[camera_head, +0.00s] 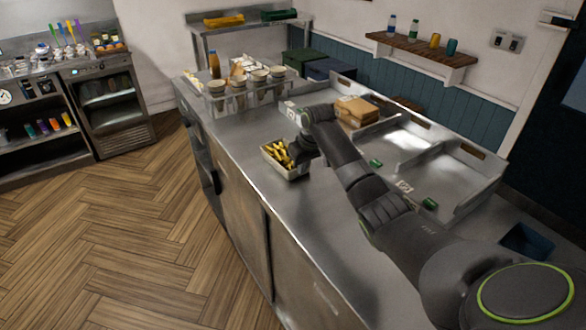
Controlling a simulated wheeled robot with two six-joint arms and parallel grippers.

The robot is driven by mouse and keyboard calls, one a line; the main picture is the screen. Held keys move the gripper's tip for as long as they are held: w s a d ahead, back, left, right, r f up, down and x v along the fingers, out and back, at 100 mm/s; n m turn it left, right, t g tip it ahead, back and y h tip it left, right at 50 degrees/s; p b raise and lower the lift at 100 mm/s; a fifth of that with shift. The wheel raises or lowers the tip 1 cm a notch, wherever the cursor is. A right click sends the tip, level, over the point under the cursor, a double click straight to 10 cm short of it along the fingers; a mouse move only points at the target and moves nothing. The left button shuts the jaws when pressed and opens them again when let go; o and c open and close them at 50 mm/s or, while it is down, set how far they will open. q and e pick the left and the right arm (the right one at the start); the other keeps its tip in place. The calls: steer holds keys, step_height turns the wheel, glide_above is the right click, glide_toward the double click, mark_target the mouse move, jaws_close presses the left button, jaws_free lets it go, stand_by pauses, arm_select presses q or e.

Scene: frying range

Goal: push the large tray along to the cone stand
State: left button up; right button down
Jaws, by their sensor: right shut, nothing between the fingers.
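The large tray (287,175), a small pale open box with yellow fries in it, sits on the steel counter near its front edge. The cone stand (239,103), a clear rack holding several pale cups, stands farther back on the same counter, with a bare strip between it and the tray. My right gripper (303,151) is dark and shut, low at the tray's right end. It overlaps the tray's edge in the picture; I cannot tell if they touch. My left gripper is out of view.
To the right is a steel bin with dividers (413,157), and a cardboard box (355,110) sits at its far end. A bottle (214,66) stands behind the cone stand. The counter's front edge drops to the wooden floor (130,235).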

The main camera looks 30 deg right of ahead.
steer(key=shift+w+a+f+b, duration=0.1)
steer(key=shift+w+b, duration=0.9)
steer(key=shift+w, duration=0.1)
steer(key=shift+w+a+b, duration=0.1)
steer(key=shift+w+b, duration=0.85)
steer(key=shift+w, duration=0.1)
steer(key=w+b, duration=0.2)
steer(key=b, duration=0.1)
steer(key=shift+w, duration=0.15)
steer(key=shift+w+a, duration=0.1)
steer(key=shift+w, duration=0.1)
steer(key=shift+r, duration=0.2)
